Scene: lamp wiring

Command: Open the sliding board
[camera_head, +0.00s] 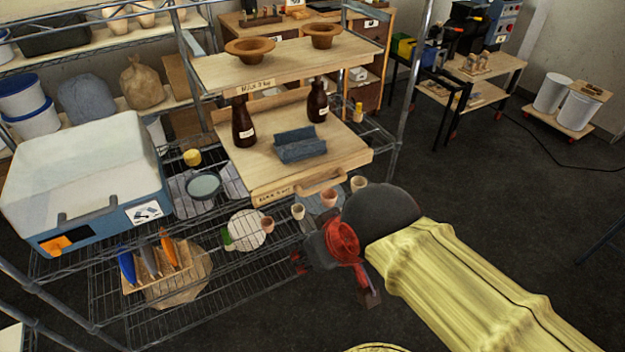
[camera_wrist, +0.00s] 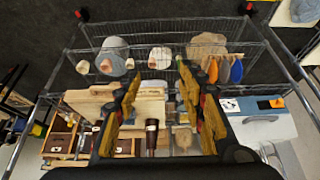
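The sliding board (camera_head: 338,157) is a light wooden board on the wire rack, with a label and a wooden handle (camera_head: 322,181) on its front edge. My gripper (camera_head: 332,272) is to the front right of the board, lower in the picture and apart from the handle. In the wrist view my gripper (camera_wrist: 158,82) has its fingers spread wide with nothing between them. Part of the board (camera_wrist: 150,108) shows beyond the fingers; the handle is hard to make out there.
An upper board (camera_head: 285,66) with two brown bowls is above. Small cups (camera_head: 298,211) stand on the wire shelf below the handle. A blue and white bin (camera_head: 88,180) is at the left. A rack post (camera_head: 411,90) stands right of the board. Dark floor (camera_head: 520,200) is clear at right.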

